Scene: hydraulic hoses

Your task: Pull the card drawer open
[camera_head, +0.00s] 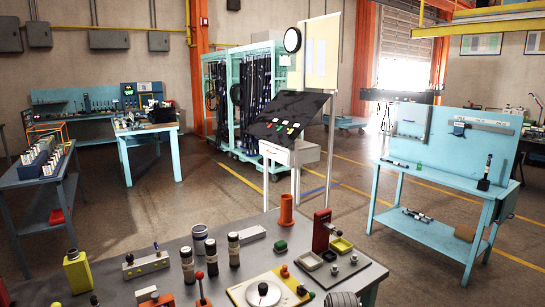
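A white drawer front (274,153) with a small dark mark, perhaps a handle, shows below the slanted black board (290,117) of a white-framed stand in the middle distance. It appears to be the card drawer. It sits under the board's lower left, in a pale housing (305,153). The drawer looks shut, but at this distance I cannot tell whether it stands out slightly. Several small coloured cards or tags (283,127) lie on the board. My gripper and arm are not in view.
A blue bench (440,180) stands right, a dark cart (45,190) left. Floor (190,200) left of the stand is clear.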

